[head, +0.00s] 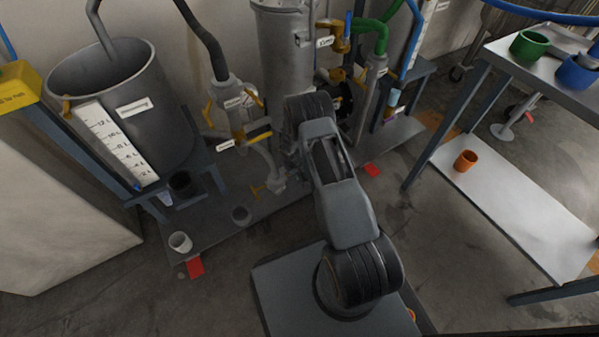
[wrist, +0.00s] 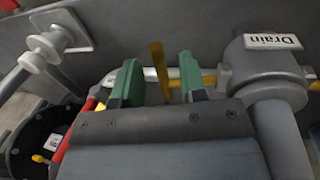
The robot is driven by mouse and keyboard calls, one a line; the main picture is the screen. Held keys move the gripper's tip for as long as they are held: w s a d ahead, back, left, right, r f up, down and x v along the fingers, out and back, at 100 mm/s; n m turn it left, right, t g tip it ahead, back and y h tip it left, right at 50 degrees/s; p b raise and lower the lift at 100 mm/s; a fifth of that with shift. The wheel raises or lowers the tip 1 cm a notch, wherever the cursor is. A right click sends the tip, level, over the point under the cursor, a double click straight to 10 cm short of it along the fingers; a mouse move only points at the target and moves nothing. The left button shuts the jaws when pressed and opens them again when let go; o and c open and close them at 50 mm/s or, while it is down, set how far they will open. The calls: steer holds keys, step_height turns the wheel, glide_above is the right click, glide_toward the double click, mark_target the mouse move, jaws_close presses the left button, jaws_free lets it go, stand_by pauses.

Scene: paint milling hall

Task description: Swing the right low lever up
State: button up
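My gripper (wrist: 159,77) has green fingers spread apart, one on each side of this lever. I see a gap between the lever and each finger; the lever's lower end is hidden behind the gripper body. A horizontal yellow bar (wrist: 208,80) runs behind the right finger. In the head view my arm hides the gripper and what is in front of it, so I cannot match this lever there for certain.
A grey housing labelled "Drain" (wrist: 265,62) is close right of the gripper. A red bar (wrist: 75,130) lies at its left. A tall grey cylinder (head: 283,50), a grey tank (head: 150,110) and valve pipes stand around my arm. A metal table (head: 500,190) is at the right.

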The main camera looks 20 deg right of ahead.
steer(key=p+v, duration=0.3)
steer(key=v, duration=0.4)
steer(key=shift+r, duration=0.25)
stand_by(0.5)
